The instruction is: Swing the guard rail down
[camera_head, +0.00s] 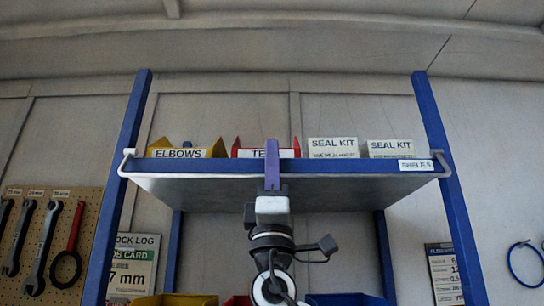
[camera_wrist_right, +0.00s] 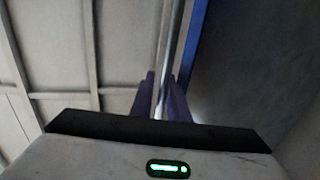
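The guard rail (camera_head: 123,167) is a thin pale metal bar with bent ends, running along the front of the labelled shelf (camera_head: 205,165), low at its front edge. In the right wrist view the rail (camera_wrist_right: 166,60) is a shiny rod running away between two purple fingers. My right gripper (camera_head: 271,160) is upright at the middle of the shelf front. Its fingers (camera_wrist_right: 163,95) lie close on both sides of the rod and appear shut on it. The gripper hides the middle of the rail in the head view. My left gripper is not in view.
On the shelf stand a yellow ELBOWS bin (camera_head: 188,150), a red bin (camera_head: 284,148) and two SEAL KIT boxes (camera_head: 333,147). Blue posts (camera_head: 118,190) flank the shelf. Wrenches (camera_head: 42,245) hang on a pegboard at left. More bins stand below.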

